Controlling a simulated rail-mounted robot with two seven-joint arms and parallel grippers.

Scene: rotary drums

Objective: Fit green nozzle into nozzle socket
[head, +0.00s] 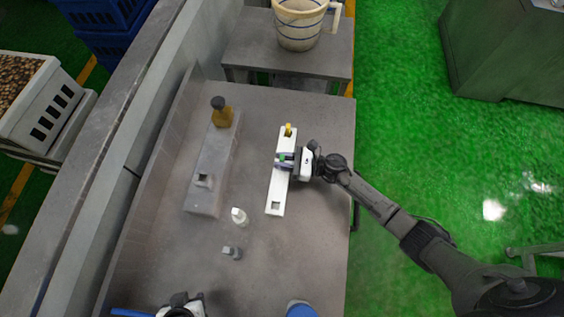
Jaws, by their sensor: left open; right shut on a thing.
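A small green piece (283,157), which looks like the green nozzle, is between the fingers of my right gripper (284,161). My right gripper is shut on it over the middle of a long white bar (280,185). The fingers cover most of the nozzle and the bar beneath it, so I cannot tell whether it is seated in a socket. The bar has a yellow piece (288,130) at its far end and a square opening (275,206) at its near end. My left gripper (182,300) is open at the bottom edge, partly cut off, away from the bar.
A long grey block (212,155) left of the bar carries an amber, dark-topped piece (221,113). A loose white piece (239,216) and grey piece (232,252) are nearer. A blue object (300,309) is at the front edge. A bucket (298,27) stands behind.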

